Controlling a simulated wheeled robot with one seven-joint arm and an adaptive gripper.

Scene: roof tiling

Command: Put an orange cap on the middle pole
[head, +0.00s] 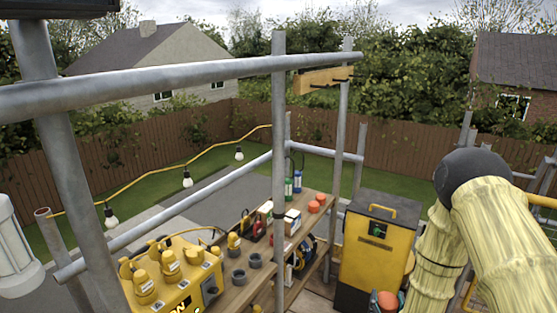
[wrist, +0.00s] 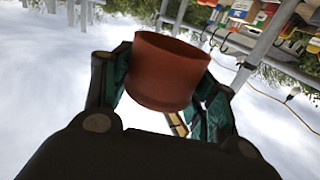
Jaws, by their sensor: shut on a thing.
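An orange cap (wrist: 168,78) sits between the teal and black fingers of my gripper (wrist: 165,95) in the wrist view, and the gripper is shut on it. In the head view the held cap (head: 387,300) shows low at the bottom edge, beside the yellow box; most of my gripper is out of frame there. A tall upright grey pole (head: 278,130) stands near the picture's centre, its top bare. My gripper is well below and to the right of that top. Two more orange caps (head: 317,202) lie on the wooden shelf.
A long horizontal rail (head: 170,82) crosses in front of the poles. Another upright pole (head: 340,140) stands to the right, by a wooden board (head: 322,79). A yellow and black box (head: 375,250) stands between shelf and arm. Bulbs hang from a yellow cable (head: 160,184).

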